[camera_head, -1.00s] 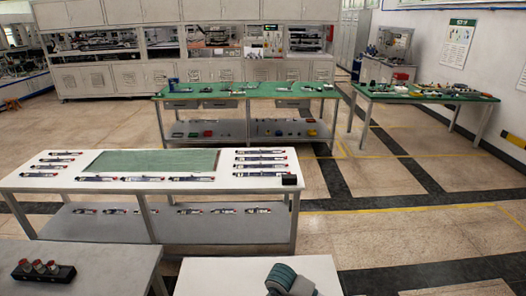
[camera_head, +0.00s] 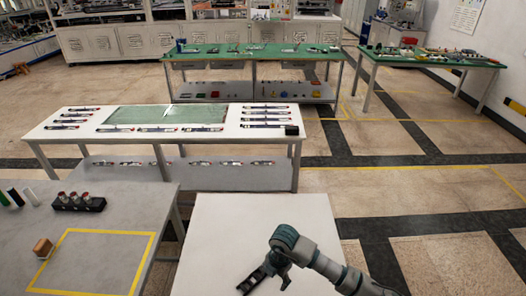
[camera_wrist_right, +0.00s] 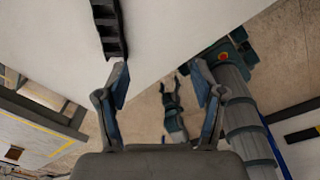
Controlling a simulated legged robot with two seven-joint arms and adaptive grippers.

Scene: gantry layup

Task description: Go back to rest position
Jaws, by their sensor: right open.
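My right gripper (camera_head: 283,280) hangs over the near white table (camera_head: 215,235) in the head view, with its arm coming in from the lower right. In the right wrist view the two fingers of my right gripper (camera_wrist_right: 160,72) stand wide apart with nothing between them. A black slotted rack (camera_head: 254,281) lies on the near white table beside the gripper; it also shows in the right wrist view (camera_wrist_right: 108,28), apart from the fingers. A small dark gripper shape (camera_wrist_right: 171,98), apparently my left one, shows beyond the fingers; its jaw state is unclear.
A grey table (camera_head: 185,280) at left has a yellow taped square, a brown block (camera_head: 43,247) and a black holder (camera_head: 78,201) with red-topped parts. A white table (camera_head: 90,136) with tool rows and green-topped tables (camera_head: 255,51) stand beyond. Floor at right is clear.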

